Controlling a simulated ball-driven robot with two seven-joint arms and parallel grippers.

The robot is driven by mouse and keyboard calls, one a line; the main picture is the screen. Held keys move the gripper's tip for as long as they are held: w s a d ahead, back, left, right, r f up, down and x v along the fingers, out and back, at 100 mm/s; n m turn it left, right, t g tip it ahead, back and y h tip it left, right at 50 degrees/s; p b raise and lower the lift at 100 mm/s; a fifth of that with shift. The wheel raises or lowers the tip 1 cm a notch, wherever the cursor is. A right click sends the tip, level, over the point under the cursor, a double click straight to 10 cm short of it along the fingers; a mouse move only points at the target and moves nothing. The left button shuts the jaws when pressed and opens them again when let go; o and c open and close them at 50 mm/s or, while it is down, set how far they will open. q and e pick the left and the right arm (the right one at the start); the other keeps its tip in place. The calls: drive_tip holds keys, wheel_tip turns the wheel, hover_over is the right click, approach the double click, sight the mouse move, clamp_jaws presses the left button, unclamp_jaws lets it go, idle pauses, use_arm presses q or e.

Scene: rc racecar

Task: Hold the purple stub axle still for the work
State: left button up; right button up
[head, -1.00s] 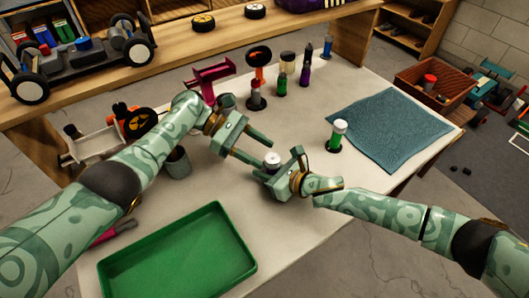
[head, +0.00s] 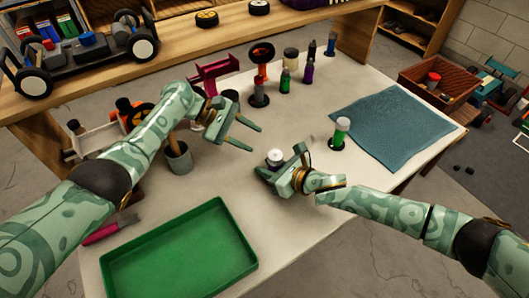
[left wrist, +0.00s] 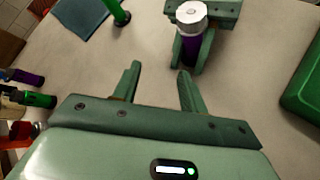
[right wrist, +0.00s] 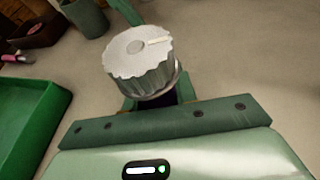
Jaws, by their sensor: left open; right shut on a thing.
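The purple stub axle (left wrist: 189,48) stands upright with a ribbed silver cap on top; in the head view mostly the cap (head: 275,155) shows. My right gripper (head: 278,165) is shut around its purple body, below the cap. In the right wrist view the cap (right wrist: 140,62) hides most of the body and the fingers. My left gripper (head: 256,139) is open and empty, up and left of the cap and apart from it. In the left wrist view its spread fingers (left wrist: 160,70) have only bare table between them.
A green tray (head: 180,284) lies at the front left, a blue cloth (head: 392,125) at the right. A green white-capped bottle (head: 340,134) stands right of the axle. A grey cup (head: 179,161) is beside my left arm; several bottles (head: 284,80) stand behind.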

use_arm(q)
drive_tip(key=w+m+t, duration=0.2)
drive_tip(key=w+f+m+t+y, duration=0.1)
drive_tip(key=m+t, duration=0.1)
drive_tip(key=m, duration=0.1)
drive_tip(key=shift+w+d+f+t+y, duration=0.1)
drive_tip(key=shift+w+t+y, duration=0.2)
drive_tip(key=shift+w, duration=0.1)
wheel_tip(320, 180, up, 6)
drive_tip(key=a+m+t+y, duration=0.1)
drive_tip(key=a+m+t, duration=0.2)
drive_tip(key=m+t, duration=1.05)
drive_tip(key=n+g+h, duration=0.5)
drive_tip(key=n+g, duration=0.1)
drive_tip(key=n, duration=2.9)
approach(269, 160)
drive_tip(key=shift+t+v, duration=0.25)
drive_tip(key=shift+v, duration=0.55)
drive_tip(key=shift+d+m, duration=0.25)
drive_tip(key=shift+m, duration=0.2)
drive_tip(key=x, duration=1.1)
drive_tip(key=shift+w+d, duration=0.15)
drive_tip(key=shift+d, duration=0.05)
